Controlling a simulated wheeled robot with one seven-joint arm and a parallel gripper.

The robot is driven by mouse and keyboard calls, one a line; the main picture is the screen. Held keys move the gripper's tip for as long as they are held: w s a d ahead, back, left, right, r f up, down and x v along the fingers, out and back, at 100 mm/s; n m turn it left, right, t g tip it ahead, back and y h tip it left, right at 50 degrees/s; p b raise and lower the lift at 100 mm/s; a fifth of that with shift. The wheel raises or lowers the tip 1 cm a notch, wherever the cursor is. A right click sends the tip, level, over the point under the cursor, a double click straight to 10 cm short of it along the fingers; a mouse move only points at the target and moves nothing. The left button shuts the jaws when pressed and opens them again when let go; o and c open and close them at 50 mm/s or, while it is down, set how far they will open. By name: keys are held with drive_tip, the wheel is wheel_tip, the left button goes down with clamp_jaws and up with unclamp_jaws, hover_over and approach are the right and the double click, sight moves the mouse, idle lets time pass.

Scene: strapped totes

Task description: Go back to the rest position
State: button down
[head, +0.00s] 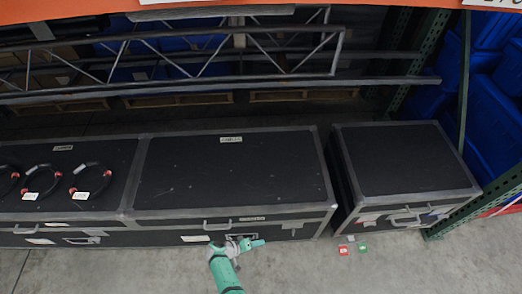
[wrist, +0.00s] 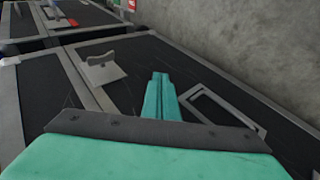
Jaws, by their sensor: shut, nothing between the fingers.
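My gripper (head: 252,244) is teal and shows in the head view at the lower middle, in front of the front face of the middle black case (head: 235,170). In the wrist view my gripper (wrist: 160,80) has its two fingers together, with nothing held between them. A metal latch (wrist: 103,68) and a rectangular metal handle frame (wrist: 222,110) on a black case show around the fingers. I cannot tell whether the fingers touch the case.
Coiled black cables (head: 90,180) lie on the left case (head: 58,155). A right case (head: 400,160) stands beside a green rack post (head: 475,210). Small red and green items (head: 362,247) lie on the floor. A metal truss (head: 180,65) spans behind.

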drive_tip(key=s+a+f+t+y, duration=0.1)
drive_tip(key=s+a+y, duration=0.15)
drive_tip(key=s, duration=0.45)
drive_tip(key=s+a+f+y, duration=0.1)
drive_tip(key=s+f+y, duration=0.1)
drive_tip(key=s+y, duration=0.35)
drive_tip(key=s+a+r+t, duration=0.1)
drive_tip(key=s+r+t, duration=0.1)
drive_tip(key=s+r, duration=0.4)
drive_tip(key=s+d+r+t, duration=0.1)
drive_tip(key=s+r+t, duration=0.1)
drive_tip(key=r, duration=1.2)
drive_tip(key=s+d+r+m+t, duration=0.1)
drive_tip(key=s+d+r+t, duration=0.1)
drive_tip(key=r, duration=1.3)
drive_tip(key=s+d+r+t, duration=0.1)
drive_tip(key=s+r+t, duration=0.2)
drive_tip(key=r, duration=1.1)
drive_tip(key=shift+s+d+r+m+t+y, duration=0.2)
drive_tip(key=shift+r+m+t+y, duration=0.2)
drive_tip(key=shift+t, duration=0.3)
drive_tip(key=shift+w, duration=0.1)
